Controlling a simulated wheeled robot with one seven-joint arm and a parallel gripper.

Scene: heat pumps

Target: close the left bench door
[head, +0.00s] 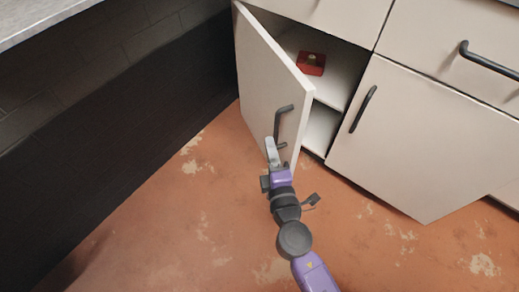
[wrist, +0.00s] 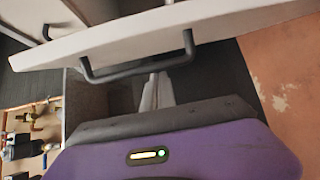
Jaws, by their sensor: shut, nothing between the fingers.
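The left bench door (head: 262,75) is a pale panel standing ajar, swung out from the cabinet with its hinge side at the left. Its black bar handle (head: 277,122) is on the outer face near the free edge. In the wrist view the door (wrist: 230,20) crosses the top and the handle (wrist: 132,72) hangs below it. My gripper (head: 269,147) is shut and empty, at the lower end of the handle on the outer side of the door. In the wrist view its fingertips (wrist: 155,82) are beside the handle bar; I cannot tell if they touch it.
A red object (head: 311,63) lies on a shelf inside the open cabinet. The neighbouring door (head: 420,140) to the right has its own black handle (head: 363,109). Drawers sit above. A dark wall is at the left. The worn orange floor (head: 150,225) is clear.

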